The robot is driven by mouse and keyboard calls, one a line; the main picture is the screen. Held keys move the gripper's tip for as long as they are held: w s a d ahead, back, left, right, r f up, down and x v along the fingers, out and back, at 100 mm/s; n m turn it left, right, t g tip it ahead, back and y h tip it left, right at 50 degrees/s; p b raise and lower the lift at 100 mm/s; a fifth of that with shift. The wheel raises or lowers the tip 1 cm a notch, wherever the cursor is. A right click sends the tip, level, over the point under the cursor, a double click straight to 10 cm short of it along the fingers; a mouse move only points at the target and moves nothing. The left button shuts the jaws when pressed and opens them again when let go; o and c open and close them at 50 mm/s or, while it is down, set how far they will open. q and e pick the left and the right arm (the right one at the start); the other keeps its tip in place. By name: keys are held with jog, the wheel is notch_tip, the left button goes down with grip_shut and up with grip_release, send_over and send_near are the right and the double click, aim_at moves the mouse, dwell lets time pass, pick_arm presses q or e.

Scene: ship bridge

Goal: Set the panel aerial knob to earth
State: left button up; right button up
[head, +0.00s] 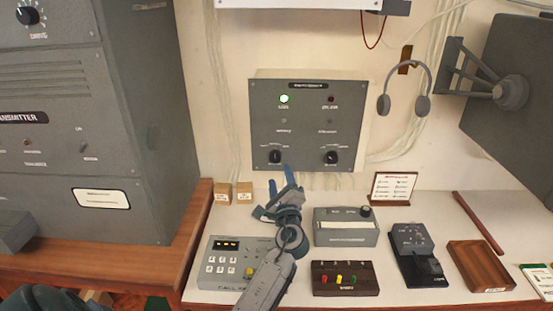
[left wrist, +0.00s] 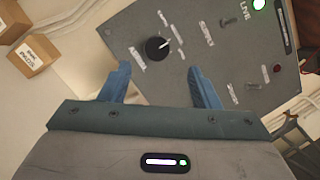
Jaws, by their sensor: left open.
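A grey panel (head: 308,118) is mounted on the wall, with a green lamp lit at its upper left. Two black knobs sit along its bottom, a left knob (head: 275,156) and a right knob (head: 331,157). My left gripper (head: 280,176) is open and empty, just below and in front of the left knob. In the left wrist view a black knob (left wrist: 157,48) lies beyond the open fingertips (left wrist: 159,72), not touched. Its white pointer line points up and right, with several small labels around it.
Below is a white desk with a keypad unit (head: 232,262), a grey box (head: 345,228), a coloured-button box (head: 345,279), a black key device (head: 412,250) and a wooden tray (head: 480,266). Two small cartons (head: 222,193) stand at left. A headset (head: 405,90) hangs right.

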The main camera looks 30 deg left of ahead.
aim_at(276, 161)
pick_arm(q)
jog(key=x, duration=0.2)
jog(key=p+x, duration=0.1)
jog(key=x, duration=0.1)
jog(key=p+x, duration=0.1)
jog(key=x, duration=0.1)
jog(key=shift+w+a+f, duration=0.25)
jog(key=shift+w+f, duration=0.05)
jog(key=shift+w, duration=0.05)
jog(key=shift+w+a+r, duration=0.15)
jog(key=shift+a+r, duration=0.05)
jog(key=shift+w+f, duration=0.1)
jog(key=shift+f, duration=0.05)
jog(key=c, duration=1)
